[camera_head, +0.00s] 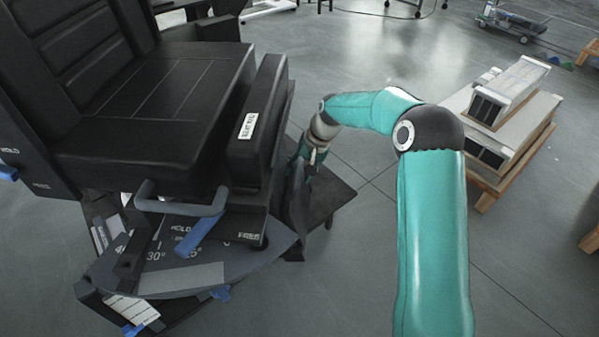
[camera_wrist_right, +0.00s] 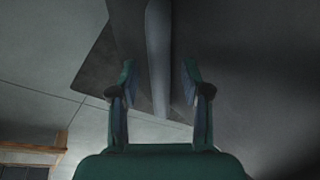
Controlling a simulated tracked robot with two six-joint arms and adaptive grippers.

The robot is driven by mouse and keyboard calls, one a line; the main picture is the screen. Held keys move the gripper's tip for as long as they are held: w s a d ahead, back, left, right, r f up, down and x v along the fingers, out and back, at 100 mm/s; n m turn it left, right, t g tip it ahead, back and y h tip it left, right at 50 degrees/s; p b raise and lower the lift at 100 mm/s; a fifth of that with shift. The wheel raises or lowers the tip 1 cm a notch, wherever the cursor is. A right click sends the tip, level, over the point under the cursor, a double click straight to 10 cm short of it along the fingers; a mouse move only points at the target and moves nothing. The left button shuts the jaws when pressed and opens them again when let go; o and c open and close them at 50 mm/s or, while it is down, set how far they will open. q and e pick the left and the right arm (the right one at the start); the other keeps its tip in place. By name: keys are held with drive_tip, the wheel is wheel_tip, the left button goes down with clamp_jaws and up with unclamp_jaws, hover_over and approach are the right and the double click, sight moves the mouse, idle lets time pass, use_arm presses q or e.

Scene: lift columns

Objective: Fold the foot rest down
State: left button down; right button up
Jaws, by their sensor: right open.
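A black padded chair (camera_head: 160,105) fills the left of the head view. A dark flat plate (camera_head: 328,198) sits low beside it, with an upright dark panel (camera_head: 295,197) near its inner edge; these look like the foot rest, but I cannot be sure. My right gripper (camera_head: 307,172) is down by this panel, partly hidden by my own wrist. In the right wrist view, its two fingers (camera_wrist_right: 157,85) are apart, with a grey panel edge (camera_wrist_right: 158,45) in the gap between them. I cannot tell whether they touch it. My left gripper is not in view.
A blue-grey lever (camera_head: 200,235) and an angle-marked plate (camera_head: 190,265) sit under the seat. White boxes (camera_head: 510,95) on a wooden pallet (camera_head: 515,170) stand at the right. The grey floor between the pallet and chair is mostly clear.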

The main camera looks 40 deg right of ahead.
clamp_jaws()
idle(0.5)
